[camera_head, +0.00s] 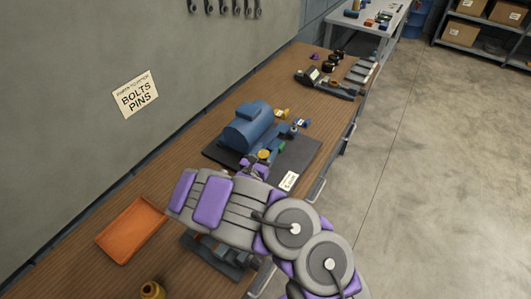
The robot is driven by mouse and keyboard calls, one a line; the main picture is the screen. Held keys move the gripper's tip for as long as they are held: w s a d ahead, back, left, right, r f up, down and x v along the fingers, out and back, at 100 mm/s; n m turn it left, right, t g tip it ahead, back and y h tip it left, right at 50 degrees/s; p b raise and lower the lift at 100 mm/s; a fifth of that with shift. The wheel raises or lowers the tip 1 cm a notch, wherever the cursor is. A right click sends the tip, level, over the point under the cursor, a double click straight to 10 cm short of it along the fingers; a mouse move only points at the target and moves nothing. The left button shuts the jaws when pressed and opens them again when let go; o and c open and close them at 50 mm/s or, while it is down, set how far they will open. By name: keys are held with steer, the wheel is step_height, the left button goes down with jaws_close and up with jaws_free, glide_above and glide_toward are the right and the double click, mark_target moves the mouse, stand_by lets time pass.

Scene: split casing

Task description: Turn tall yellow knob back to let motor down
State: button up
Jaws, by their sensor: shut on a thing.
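A blue motor (248,128) with a box on top sits on a dark mat (308,150) on the wooden bench. A yellow knob (264,154) stands at the near right side of the motor. My gripper (262,163) reaches it from the near side, its purple fingers shut around the knob. The arm hides the lower part of the knob and the near edge of the mat. The gap between motor and mat is too small to judge.
Small yellow (281,113), blue (302,122) and green (281,147) parts lie close right of the motor. An orange tray (131,230) lies at the left. A black tool-like item (325,83) stands further back. The wall borders the bench's left side.

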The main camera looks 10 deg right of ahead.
steer(key=shift+a, duration=0.15)
steer(key=o, duration=0.9)
steer(key=shift+w, duration=0.15)
steer(key=shift+o, duration=0.2)
steer(key=shift+s+a, duration=0.15)
steer(key=shift+s, duration=0.15)
steer(key=p+v, duration=0.2)
steer(key=v, duration=1.5)
steer(key=shift+p, duration=0.4)
steer(key=shift+w, duration=0.15)
